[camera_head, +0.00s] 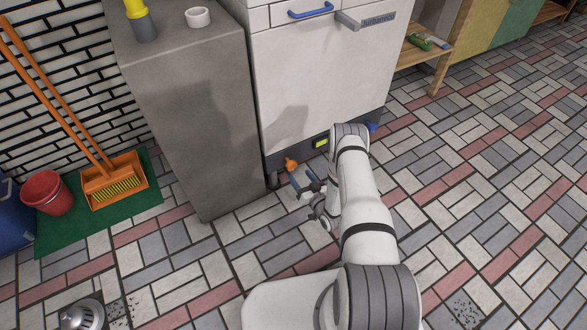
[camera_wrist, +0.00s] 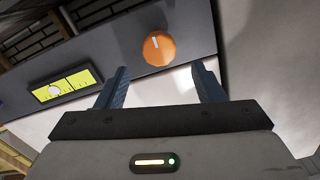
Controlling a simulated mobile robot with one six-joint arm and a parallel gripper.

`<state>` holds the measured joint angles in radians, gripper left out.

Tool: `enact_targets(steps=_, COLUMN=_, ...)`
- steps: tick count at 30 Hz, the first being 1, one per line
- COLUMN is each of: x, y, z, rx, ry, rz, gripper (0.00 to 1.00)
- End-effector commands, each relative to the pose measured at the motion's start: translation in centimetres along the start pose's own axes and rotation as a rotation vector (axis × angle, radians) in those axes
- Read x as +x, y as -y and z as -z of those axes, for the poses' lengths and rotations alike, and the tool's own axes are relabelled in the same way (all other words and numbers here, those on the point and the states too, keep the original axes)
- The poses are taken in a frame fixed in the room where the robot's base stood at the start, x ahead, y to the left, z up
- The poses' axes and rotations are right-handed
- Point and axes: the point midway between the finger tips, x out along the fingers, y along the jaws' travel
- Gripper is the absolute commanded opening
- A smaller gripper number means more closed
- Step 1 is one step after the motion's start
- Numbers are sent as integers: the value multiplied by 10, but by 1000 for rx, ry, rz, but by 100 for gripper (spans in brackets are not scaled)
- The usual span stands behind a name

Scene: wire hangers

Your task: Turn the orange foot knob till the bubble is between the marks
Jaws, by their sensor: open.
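The orange foot knob (camera_wrist: 159,48) shows in the wrist view on the grey base strip of the white machine, with a white line on its face. It also shows low at the machine's front in the head view (camera_head: 291,164). My gripper (camera_wrist: 162,80) is open and empty, its two blue-grey fingers just short of the knob and apart from it. In the head view my gripper (camera_head: 309,186) is near the floor before the machine. The yellow-green level (camera_wrist: 67,86) holds a pale round bubble (camera_wrist: 54,90), which sits left of the middle; its exact place against the marks is hard to tell.
The white machine (camera_head: 325,75) stands beside a grey block (camera_head: 185,110) on the left. A red bucket (camera_head: 47,192) and an orange broom and dustpan (camera_head: 113,182) stand on a green mat (camera_head: 75,228). The tiled floor to the right is clear.

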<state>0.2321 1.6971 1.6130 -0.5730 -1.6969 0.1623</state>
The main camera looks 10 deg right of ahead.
Motion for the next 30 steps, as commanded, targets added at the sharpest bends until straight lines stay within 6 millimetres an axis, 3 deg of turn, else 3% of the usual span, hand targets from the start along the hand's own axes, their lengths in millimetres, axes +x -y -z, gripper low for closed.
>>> enact_targets(steps=5, x=3, y=-2, z=-8, rx=7, ry=-20, rz=2, gripper=62)
enact_targets(steps=18, x=64, y=-8, z=-5, rx=7, ry=-21, rz=-10, gripper=62)
enact_targets(steps=29, x=69, y=-8, z=-3, rx=9, ry=-20, rz=-12, gripper=62)
enact_targets(steps=30, x=69, y=-8, z=-4, rx=9, ry=-20, rz=-12, gripper=59)
